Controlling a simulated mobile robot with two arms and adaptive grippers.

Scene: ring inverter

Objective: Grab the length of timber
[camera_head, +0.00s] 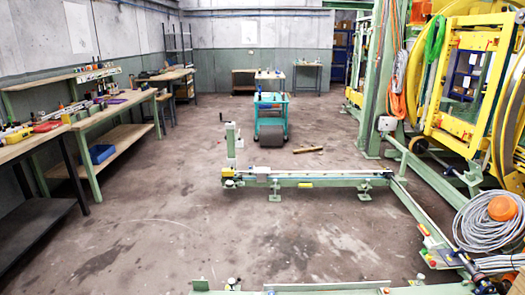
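A short length of timber (308,150) lies flat on the concrete floor beyond the green rail frame, a little right of the middle of the view. It is small and brownish at this distance, with nothing touching it that I can make out. Neither of my grippers shows in the head view.
A low green rail frame (320,176) crosses the floor between me and the timber. A teal cart (270,117) with a dark roller stands left of the timber. Workbenches (103,117) line the left; a large yellow ring machine (470,85) and coiled cable (487,226) stand right. The left-centre floor is clear.

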